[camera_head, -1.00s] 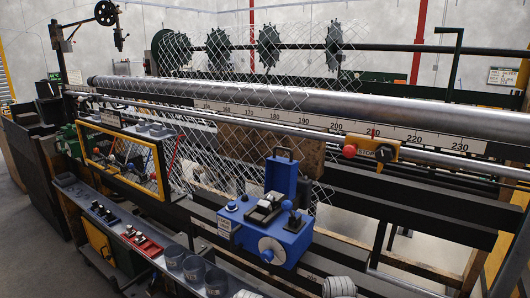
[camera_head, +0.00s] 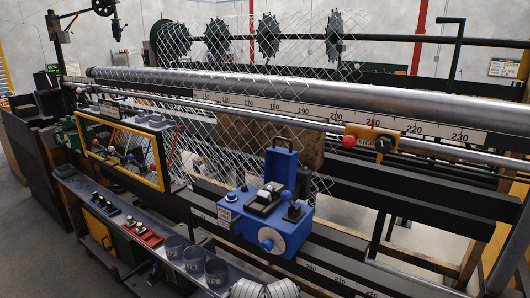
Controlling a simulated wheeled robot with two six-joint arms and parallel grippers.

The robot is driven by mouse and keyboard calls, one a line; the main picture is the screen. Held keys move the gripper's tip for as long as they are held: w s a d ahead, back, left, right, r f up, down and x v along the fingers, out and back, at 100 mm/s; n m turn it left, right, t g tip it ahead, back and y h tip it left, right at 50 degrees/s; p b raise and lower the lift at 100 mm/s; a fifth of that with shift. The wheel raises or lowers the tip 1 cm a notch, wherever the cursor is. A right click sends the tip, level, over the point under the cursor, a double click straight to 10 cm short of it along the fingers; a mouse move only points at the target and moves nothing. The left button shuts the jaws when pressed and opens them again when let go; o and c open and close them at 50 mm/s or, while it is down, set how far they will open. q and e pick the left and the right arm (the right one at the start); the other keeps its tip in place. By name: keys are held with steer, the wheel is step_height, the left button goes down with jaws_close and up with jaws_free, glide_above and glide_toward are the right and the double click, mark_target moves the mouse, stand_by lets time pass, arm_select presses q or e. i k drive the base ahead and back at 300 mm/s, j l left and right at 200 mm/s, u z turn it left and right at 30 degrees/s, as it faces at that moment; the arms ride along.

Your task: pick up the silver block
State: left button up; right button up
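A small silver-grey block-shaped piece (camera_head: 265,197) sits in a dark holder on top of the blue machine box (camera_head: 236,222). I cannot tell whether it is loose or part of the box, or whether it is the silver block. No other clear silver block shows. Neither my left nor my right gripper is recognisable in the head view.
A long steel roller (camera_head: 330,98) and dark rails cross behind the blue box. A yellow-framed panel (camera_head: 118,150) stands left. A low shelf holds a red tray (camera_head: 142,236) and several grey cups (camera_head: 194,257). Pale ridged rounded shapes (camera_head: 265,289) show at the bottom edge.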

mark_target(264, 197)
steer(key=i+j+z, duration=0.1)
steer(key=z, duration=0.45)
steer(key=j+z, duration=0.25)
steer(key=j, duration=0.35)
steer(key=i+j+z, duration=0.1)
steer(key=j+z, duration=0.15)
steer(key=j, duration=0.35)
steer(key=j+z, duration=0.15)
steer(key=j, duration=1.85)
